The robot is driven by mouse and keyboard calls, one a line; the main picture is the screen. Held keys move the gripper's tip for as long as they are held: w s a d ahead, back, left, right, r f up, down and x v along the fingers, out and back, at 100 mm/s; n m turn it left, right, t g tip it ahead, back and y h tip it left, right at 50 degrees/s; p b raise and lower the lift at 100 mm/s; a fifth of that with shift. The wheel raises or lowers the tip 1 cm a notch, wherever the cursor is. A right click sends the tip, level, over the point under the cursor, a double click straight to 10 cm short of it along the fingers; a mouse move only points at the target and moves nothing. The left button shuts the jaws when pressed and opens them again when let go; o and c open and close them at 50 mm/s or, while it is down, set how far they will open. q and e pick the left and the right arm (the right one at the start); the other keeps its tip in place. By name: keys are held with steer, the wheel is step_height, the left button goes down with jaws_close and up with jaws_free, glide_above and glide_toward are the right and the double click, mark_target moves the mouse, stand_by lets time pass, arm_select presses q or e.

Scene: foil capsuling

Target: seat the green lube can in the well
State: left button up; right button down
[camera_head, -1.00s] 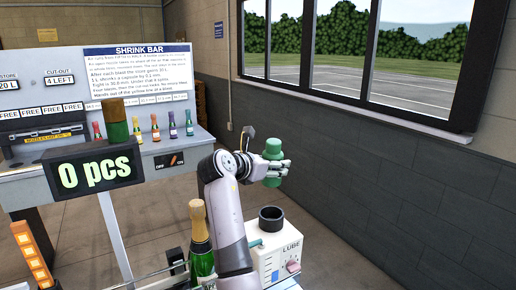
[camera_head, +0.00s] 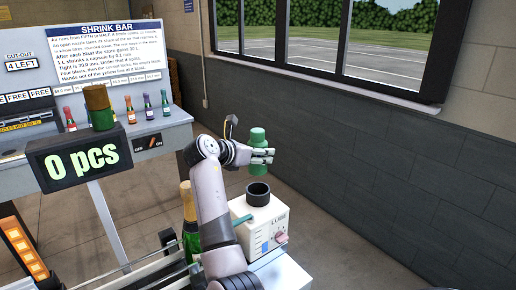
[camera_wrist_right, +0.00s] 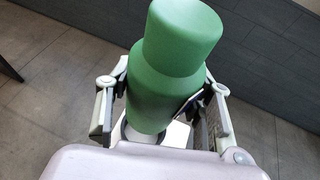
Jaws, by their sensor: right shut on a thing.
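The green lube can (camera_head: 257,138) is held nearly upright in my right gripper (camera_head: 261,157). In the right wrist view the can (camera_wrist_right: 165,85) stands between the two fingers of the gripper (camera_wrist_right: 160,108), which are shut on it. The well is a dark, round cup (camera_head: 258,191) on top of the white LUBE box (camera_head: 268,228). In the head view the can shows above the well, apart from it. My left gripper is not in view.
A green bottle with a gold neck (camera_head: 190,225) stands left of the LUBE box, close to my right arm. A counter display (camera_head: 78,160) reading 0 pcs and the shrink bar bench (camera_head: 150,128) are at left. A grey wall (camera_head: 400,170) is at right.

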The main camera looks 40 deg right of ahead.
mark_target(259, 168)
step_height(259, 168, down, 3)
steer(key=shift+s+d, duration=0.1)
steer(key=shift+d, duration=0.05)
steer(key=shift+f, duration=0.95)
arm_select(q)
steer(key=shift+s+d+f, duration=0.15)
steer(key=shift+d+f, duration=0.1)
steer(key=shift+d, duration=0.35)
arm_select(e)
steer(key=shift+f, duration=0.35)
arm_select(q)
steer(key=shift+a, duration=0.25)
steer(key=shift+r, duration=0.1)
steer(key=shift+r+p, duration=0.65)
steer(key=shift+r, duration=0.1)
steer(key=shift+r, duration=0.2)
